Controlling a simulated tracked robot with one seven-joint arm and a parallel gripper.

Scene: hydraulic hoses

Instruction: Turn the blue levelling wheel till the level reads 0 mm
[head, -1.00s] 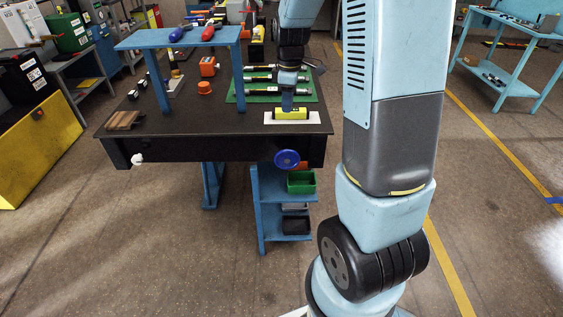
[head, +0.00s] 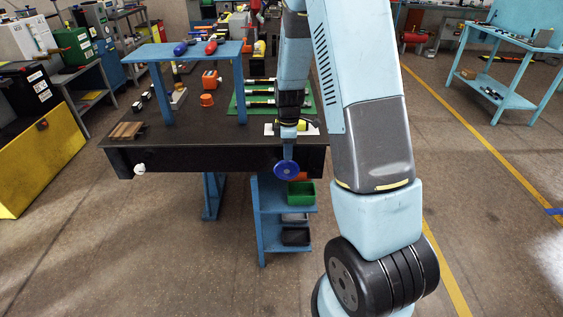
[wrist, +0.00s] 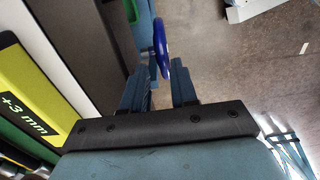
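The blue levelling wheel (head: 287,170) is on the front edge of the dark workbench, near its right end. In the wrist view the wheel (wrist: 161,48) shows edge-on, its near rim between my fingertips with gaps at both sides. My gripper (head: 288,152) points down just above the wheel; its two fingers (wrist: 160,80) are apart and hold nothing. The yellow level (wrist: 25,108) reads "+3 mm" in the wrist view. In the head view the level (head: 304,125) lies on a white plate behind my gripper, partly hidden by my arm.
The workbench (head: 215,137) carries a blue raised shelf (head: 190,50), a green mat with hoses and an orange cap (head: 207,100). A green bin (head: 301,192) stands on the blue rack below the wheel. Floor in front of the bench is clear.

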